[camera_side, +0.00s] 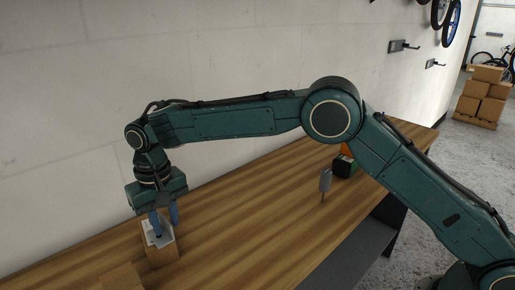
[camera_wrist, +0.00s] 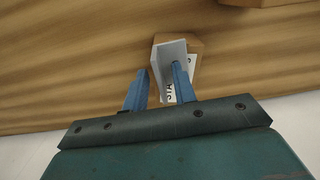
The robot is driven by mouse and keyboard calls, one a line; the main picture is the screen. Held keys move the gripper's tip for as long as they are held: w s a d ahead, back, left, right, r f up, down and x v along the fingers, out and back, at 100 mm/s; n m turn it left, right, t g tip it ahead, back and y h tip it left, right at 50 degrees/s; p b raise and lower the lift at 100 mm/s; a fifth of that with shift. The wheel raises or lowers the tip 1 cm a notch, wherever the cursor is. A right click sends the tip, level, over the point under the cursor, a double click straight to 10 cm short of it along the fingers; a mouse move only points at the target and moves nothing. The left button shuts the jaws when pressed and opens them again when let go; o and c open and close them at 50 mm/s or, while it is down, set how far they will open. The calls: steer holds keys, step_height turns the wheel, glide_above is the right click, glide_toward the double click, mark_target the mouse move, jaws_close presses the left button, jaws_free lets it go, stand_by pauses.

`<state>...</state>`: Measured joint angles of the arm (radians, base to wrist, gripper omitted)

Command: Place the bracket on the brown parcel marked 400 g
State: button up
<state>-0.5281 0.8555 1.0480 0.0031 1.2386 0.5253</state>
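A pale grey, L-shaped bracket (camera_wrist: 168,52) is at the brown parcel (camera_wrist: 196,42) in the wrist view; it also shows on top of that parcel (camera_side: 162,257) in the side view. A white label with black letters, partly hidden, shows beside the bracket; I cannot read a weight on it. My gripper (camera_wrist: 160,68) points down over this parcel, its blue fingers apart. One finger is left of the bracket's upright plate with a small gap, the other on the plate's right side. In the side view my gripper (camera_side: 165,220) is low over the parcel top.
Another brown parcel (camera_side: 121,277) is at the table's lower left edge. A grey upright item (camera_side: 325,181) and an orange and green object (camera_side: 344,163) stand farther right on the wooden table (camera_side: 250,220). A pale wall runs behind. The table between is clear.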

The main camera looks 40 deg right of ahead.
mark_target(165, 218)
step_height(165, 218, up, 12)
stand_by(0.6)
steer(key=shift+d, duration=0.1)
stand_by(0.5)
steer(key=s+d+r+t, duration=0.1)
steer(key=s+d+r, duration=0.5)
steer(key=d, duration=0.4)
steer(key=s+d+r+t, duration=0.2)
steer(key=s+d+r, duration=0.3)
steer(key=s+d, duration=0.3)
steer(key=s+d+f+t, duration=0.1)
steer(key=s+d+f, duration=0.3)
steer(key=s, duration=0.6)
steer(key=s+d+f+t, duration=0.1)
steer(key=s+d+f, duration=0.4)
steer(key=s+d, duration=0.3)
steer(key=shift+s+t, duration=0.3)
steer(key=shift+s, duration=0.8)
